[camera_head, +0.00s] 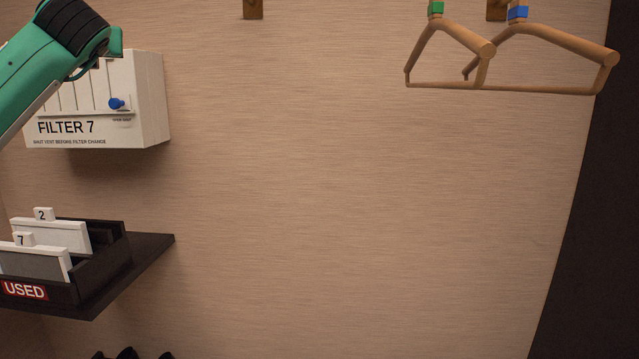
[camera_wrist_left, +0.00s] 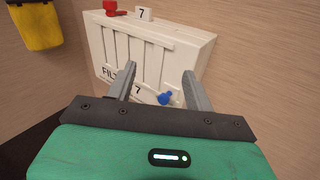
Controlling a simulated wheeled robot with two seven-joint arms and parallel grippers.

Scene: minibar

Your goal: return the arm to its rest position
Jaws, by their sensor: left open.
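My left arm (camera_head: 45,65) comes in from the left in the head view, in front of the white FILTER 7 box (camera_head: 152,100). My left gripper (camera_wrist_left: 160,82) shows in the left wrist view with its two grey fingers apart and nothing between them. The fingers point at the front of the box, which also shows in the left wrist view (camera_wrist_left: 185,50). A blue knob (camera_head: 116,103) is on the box front. In the wrist view the knob (camera_wrist_left: 165,98) appears near the right finger. I cannot tell how far the fingers are from the box. My right gripper is not in view.
A black shelf (camera_head: 150,243) below the box holds a USED tray (camera_head: 75,292) with white filters tabbed 2 and 7. Two wooden hangers (camera_head: 440,84) hang at upper right. A yellow container (camera_wrist_left: 38,28) is at left in the wrist view. The middle wall area is clear.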

